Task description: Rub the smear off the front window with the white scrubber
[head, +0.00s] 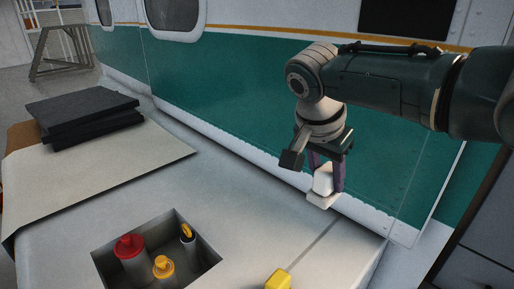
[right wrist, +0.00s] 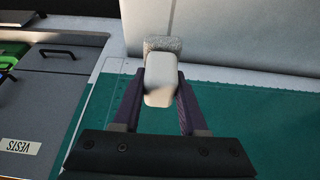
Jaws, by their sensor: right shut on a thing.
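The white scrubber (head: 323,186) is in my right gripper (head: 327,172), just above the grey work surface near its edge along the helicopter's side. In the right wrist view the scrubber's white handle (right wrist: 161,80) sits between the two purple fingers of the right gripper (right wrist: 162,85), with a grey speckled pad beyond it. The right gripper is shut on it. Whether the pad touches the surface is unclear. A dark window (head: 176,14) shows at the top of the head view; I see no smear. My left gripper is not in view.
The grey surface (head: 200,185) has a recess holding a red-capped container (head: 129,246) and yellow-topped items. A yellow block (head: 278,280) lies at the front. Black pads (head: 85,112) lie on a beige sheet (head: 100,165). The green-and-white helicopter side (head: 230,85) runs behind.

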